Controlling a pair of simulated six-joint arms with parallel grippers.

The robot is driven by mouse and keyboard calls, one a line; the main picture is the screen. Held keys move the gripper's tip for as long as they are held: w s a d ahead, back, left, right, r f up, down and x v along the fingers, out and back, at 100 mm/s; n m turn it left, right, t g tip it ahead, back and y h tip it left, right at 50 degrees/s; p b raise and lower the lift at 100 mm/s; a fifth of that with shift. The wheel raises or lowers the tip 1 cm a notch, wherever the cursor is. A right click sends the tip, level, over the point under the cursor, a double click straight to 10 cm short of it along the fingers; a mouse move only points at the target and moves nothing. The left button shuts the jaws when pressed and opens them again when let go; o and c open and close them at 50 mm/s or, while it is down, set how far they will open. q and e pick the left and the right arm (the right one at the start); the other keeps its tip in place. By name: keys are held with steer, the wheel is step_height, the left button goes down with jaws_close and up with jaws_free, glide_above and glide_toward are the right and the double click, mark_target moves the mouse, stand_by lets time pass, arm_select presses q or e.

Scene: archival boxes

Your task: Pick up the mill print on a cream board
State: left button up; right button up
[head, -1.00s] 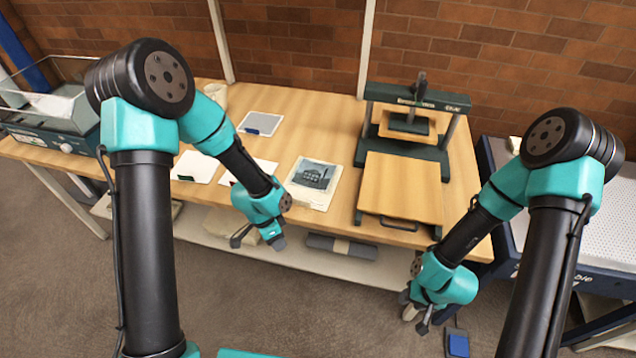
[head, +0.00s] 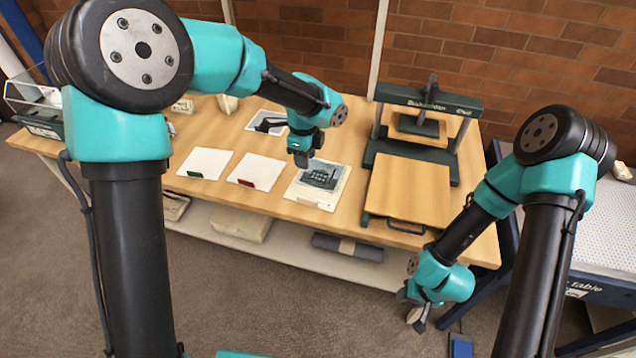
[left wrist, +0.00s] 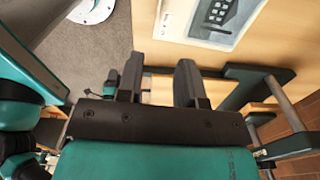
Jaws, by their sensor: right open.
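The mill print (head: 320,178), a dark picture of a building, lies on a cream board (head: 310,196) on the wooden table, left of the press. Both show in the left wrist view, as the print (left wrist: 222,14) and the board's pale border (left wrist: 176,20), cut by the top edge. My left gripper (head: 285,143) is above the table at the print's upper left in the head view, apart from it. In the left wrist view its two fingers (left wrist: 160,66) are spread with nothing between them. My right gripper (head: 421,312) is open beyond the table's front edge, low at the right.
A green press (head: 430,101) with a wooden board (head: 409,190) stands right of the print. White sheets with a green tab (head: 205,162) and a red tab (head: 257,171) lie to its left. Another framed sheet is partly hidden behind my left gripper. A rolled grey bundle (head: 347,248) lies on the lower shelf.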

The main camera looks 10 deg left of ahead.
arm_select(q)
step_height(320, 180, down, 12)
steer(key=shift+f, duration=0.1)
stand_by(0.4)
steer(key=shift+f, duration=2.55)
jaws_close()
